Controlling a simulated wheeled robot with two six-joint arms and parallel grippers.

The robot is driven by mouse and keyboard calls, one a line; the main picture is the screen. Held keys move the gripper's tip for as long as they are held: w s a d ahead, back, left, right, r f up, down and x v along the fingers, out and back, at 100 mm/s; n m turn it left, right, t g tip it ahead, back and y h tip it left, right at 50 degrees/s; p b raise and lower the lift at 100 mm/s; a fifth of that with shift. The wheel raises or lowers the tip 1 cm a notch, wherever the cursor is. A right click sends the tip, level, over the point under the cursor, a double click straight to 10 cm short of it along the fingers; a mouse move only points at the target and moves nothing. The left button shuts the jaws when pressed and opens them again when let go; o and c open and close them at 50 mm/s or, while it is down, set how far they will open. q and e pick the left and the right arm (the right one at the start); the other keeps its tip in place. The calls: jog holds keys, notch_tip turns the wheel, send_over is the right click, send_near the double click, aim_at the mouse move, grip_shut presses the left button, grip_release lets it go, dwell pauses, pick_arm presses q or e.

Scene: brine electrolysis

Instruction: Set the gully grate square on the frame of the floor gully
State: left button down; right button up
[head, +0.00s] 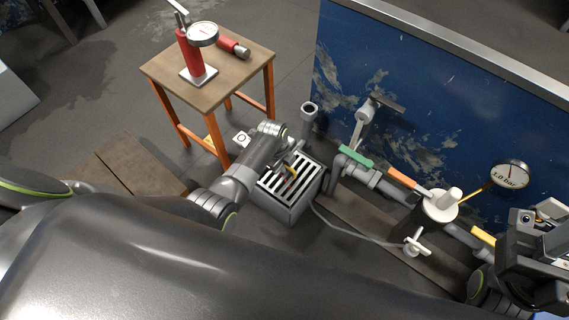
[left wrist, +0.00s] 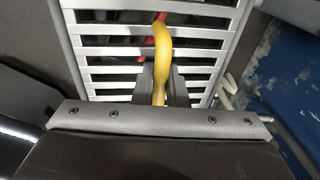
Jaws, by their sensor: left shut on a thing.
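The slatted metal gully grate (head: 272,187) lies over the top of the grey box-shaped floor gully (head: 287,213), roughly in line with its sides. I cannot tell whether it rests flat on the frame. Its yellow handle (left wrist: 162,45) stands up between the fingers of my left gripper (left wrist: 160,88), which is shut on it. Red shows through the slots of the grate (left wrist: 105,42) in the left wrist view. My right gripper (head: 540,255) is at the lower right; its fingers are not clear.
A hose (head: 350,233) runs beside the gully. A wooden stool (head: 225,85) with a red pump (head: 192,55) stands at the back left.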

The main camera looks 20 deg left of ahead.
pick_arm(q)
jog(key=shift+f, duration=0.25)
dwell(0.7)
jog(key=shift+f, duration=0.3)
dwell(0.3)
jog(key=c, duration=1.5)
grip_release()
jog(key=shift+o, duration=0.7)
